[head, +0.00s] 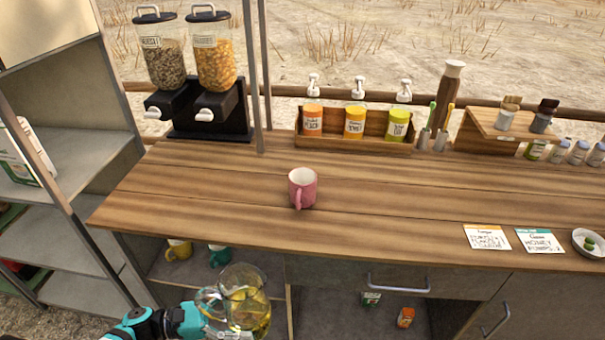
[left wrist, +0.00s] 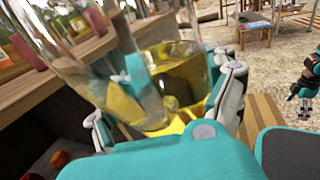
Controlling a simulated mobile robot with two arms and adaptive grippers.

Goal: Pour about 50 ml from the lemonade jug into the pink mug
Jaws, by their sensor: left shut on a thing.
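The pink mug (head: 302,188) stands upright on the wooden counter (head: 230,205), its handle toward me. My left gripper (head: 212,318) is shut on the clear lemonade jug (head: 246,298), which holds yellow liquid. The jug is in front of the counter's front edge, lower than the top, to the left of the mug and apart from it. In the left wrist view the jug (left wrist: 180,75) sits between the fingers with its liquid low inside. My right gripper is not in view in the head view.
Two cereal dispensers (head: 205,70) stand at the back left. A wooden rack with several pump bottles (head: 354,122) is behind the mug. Cards (head: 487,238) and a small bowl (head: 590,242) lie at right. The counter around the mug is clear. Open shelves hold a yellow mug (head: 178,249) and a teal mug (head: 219,255).

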